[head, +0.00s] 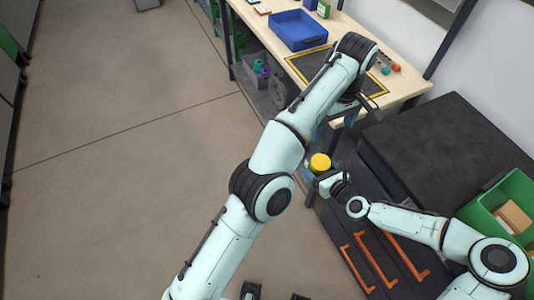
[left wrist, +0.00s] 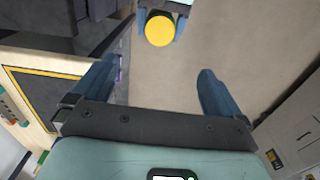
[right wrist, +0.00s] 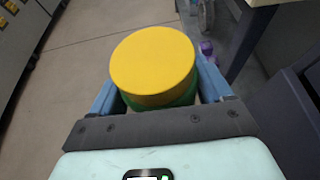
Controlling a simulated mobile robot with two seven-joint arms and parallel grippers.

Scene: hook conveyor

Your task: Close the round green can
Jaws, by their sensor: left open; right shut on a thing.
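The round green can (right wrist: 185,97) is between the fingers of my right gripper (right wrist: 157,88), which is shut on it. A round yellow lid (right wrist: 153,62) sits on top and hides most of the green body; I cannot tell how tightly it sits. The lid also shows in the head view (head: 320,161) and at the top of the left wrist view (left wrist: 160,30). My left gripper (left wrist: 154,80) is open and empty, apart from the lid. In the head view my left gripper (head: 360,108) is over the near side of the workbench, higher in the picture than the can.
The wooden workbench (head: 408,88) carries a blue tray (head: 297,30) and a yellow-edged dark mat (head: 308,62). A dark cabinet (head: 440,140) with orange handles stands at the right, with a green bin (head: 480,212) on it. Open floor (head: 120,150) lies to the left.

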